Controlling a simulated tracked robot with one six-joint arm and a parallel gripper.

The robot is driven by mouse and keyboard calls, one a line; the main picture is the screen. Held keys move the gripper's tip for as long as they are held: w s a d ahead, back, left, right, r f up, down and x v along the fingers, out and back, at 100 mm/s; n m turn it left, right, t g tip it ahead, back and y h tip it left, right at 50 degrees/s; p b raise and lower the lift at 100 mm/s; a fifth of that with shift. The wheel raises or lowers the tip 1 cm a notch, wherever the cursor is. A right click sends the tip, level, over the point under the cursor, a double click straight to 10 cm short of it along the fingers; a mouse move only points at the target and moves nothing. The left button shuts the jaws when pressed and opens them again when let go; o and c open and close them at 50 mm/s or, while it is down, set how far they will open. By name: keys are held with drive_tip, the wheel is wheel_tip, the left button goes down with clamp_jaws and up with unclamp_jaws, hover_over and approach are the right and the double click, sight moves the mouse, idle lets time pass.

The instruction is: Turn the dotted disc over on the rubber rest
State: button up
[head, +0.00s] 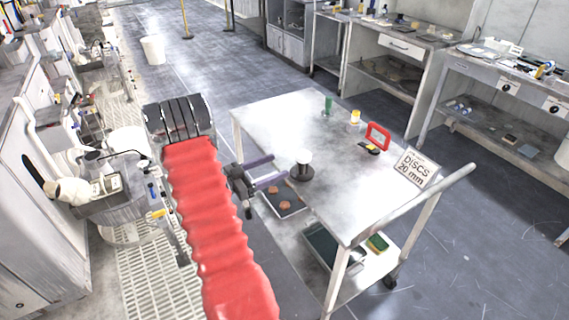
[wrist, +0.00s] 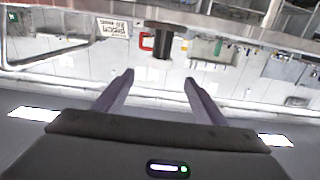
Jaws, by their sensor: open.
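A black stand (head: 301,174), likely the rubber rest, stands upright near the left edge of the metal table. A pale round piece (head: 303,157) shows on its top in the head view. It may be the disc, but I can make out no dots. My gripper (head: 279,169) is open, just left of the stand and apart from it. In the wrist view, the picture is upside down. The black stand (wrist: 161,44) appears beyond and between my open, empty fingers (wrist: 158,80). I cannot make out a disc there.
The table (head: 275,115) also holds a green bottle (head: 328,105), a yellow-capped jar (head: 354,120), a red frame (head: 378,136) and a "DISCS 20 mm" sign (head: 415,168). A dark tray with brownish pieces (head: 285,205) shows below the table's left edge. The table's far left is clear.

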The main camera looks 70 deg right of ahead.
drive_tip(key=shift+v, duration=2.05)
